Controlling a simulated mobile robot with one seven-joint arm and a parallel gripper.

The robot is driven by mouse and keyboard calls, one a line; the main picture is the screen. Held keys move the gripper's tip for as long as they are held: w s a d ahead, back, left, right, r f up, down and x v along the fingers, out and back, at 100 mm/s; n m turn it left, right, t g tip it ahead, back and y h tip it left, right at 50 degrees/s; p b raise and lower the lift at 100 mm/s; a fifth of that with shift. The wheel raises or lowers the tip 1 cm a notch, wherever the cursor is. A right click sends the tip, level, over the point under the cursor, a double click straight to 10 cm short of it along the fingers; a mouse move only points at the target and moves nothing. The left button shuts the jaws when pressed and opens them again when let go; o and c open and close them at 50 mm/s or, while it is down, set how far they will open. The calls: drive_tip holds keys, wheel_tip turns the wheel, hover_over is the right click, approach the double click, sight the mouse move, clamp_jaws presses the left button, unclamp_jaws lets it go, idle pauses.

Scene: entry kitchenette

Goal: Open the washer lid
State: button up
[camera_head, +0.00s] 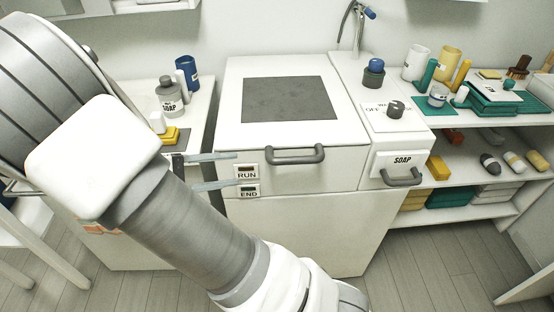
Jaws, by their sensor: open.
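The washer (345,215) is a white cabinet in the middle of the head view. Its lid (232,110) is a white top panel with a dark grey square (289,99), and it lies flat and closed. A dark grey bar handle (295,156) is on the front, just under the lid's front edge. RUN (247,175) and END (248,191) labels sit left of the handle. My gripper (237,170) is open and empty, its two thin fingers pointing right near these labels, left of the handle. Whether the fingers touch the front is unclear. My arm hides part of the washer's lower left.
A SOAP drawer (402,161) with its own handle (402,178) and a knob (395,109) are right of the lid. A left counter (198,117) holds bottles and a yellow sponge (170,136). Shelves (505,205) with bottles and soaps stand at right. Grey floor lies in front.

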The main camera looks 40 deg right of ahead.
sight(287, 161)
drive_tip(key=b+x, duration=0.3)
drive_tip(key=x, duration=1.4)
drive_tip(key=shift+w+d+b, duration=0.1)
drive_tip(key=shift+d+b, duration=0.1)
drive_tip(key=shift+b, duration=0.15)
clamp_jaws()
idle(0.6)
